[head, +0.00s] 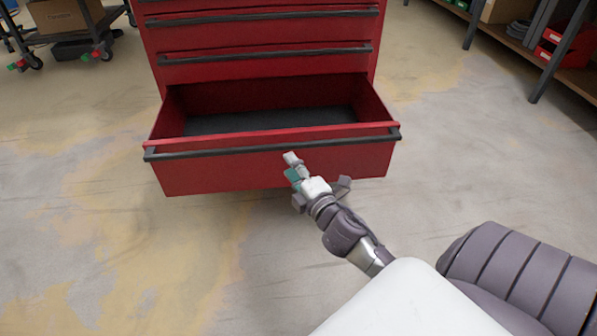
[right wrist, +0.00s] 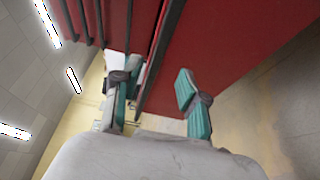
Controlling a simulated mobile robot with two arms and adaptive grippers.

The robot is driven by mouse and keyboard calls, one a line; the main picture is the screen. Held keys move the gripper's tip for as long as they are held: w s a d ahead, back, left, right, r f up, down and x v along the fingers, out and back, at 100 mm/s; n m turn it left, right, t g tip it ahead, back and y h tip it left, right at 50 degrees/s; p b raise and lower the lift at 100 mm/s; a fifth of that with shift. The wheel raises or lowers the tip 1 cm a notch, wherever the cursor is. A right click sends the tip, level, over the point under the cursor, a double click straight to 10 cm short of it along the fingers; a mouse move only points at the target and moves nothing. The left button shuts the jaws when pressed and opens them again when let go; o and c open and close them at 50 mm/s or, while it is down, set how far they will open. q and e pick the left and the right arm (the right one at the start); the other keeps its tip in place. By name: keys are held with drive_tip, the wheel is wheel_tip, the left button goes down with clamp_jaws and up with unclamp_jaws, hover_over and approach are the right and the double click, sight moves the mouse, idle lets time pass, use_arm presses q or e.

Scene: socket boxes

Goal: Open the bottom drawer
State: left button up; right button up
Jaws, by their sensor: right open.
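The red tool cabinet (head: 260,69) stands upright at the top middle of the head view. Its bottom drawer (head: 270,172) is pulled far out and looks empty, with a dark floor inside. A dark bar handle (head: 220,152) runs along the drawer's front top edge. My right gripper (head: 292,168) is in front of the drawer face, just below the handle. In the right wrist view its teal-padded fingers (right wrist: 155,95) are spread apart, with the handle (right wrist: 158,60) rising between them. I cannot tell whether a finger touches it. My left gripper is not in view.
Closed drawers with dark bar handles (head: 265,52) sit above the open one. A cart with a cardboard box (head: 62,14) stands at the far left. A shelf with red bins (head: 555,36) is at the right. The concrete floor around the drawer is clear.

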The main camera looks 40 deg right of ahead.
drive_tip(key=shift+s+a, duration=0.15)
drive_tip(key=shift+s, duration=0.65)
drive_tip(key=shift+s+a, duration=0.1)
drive_tip(key=shift+s, duration=0.7)
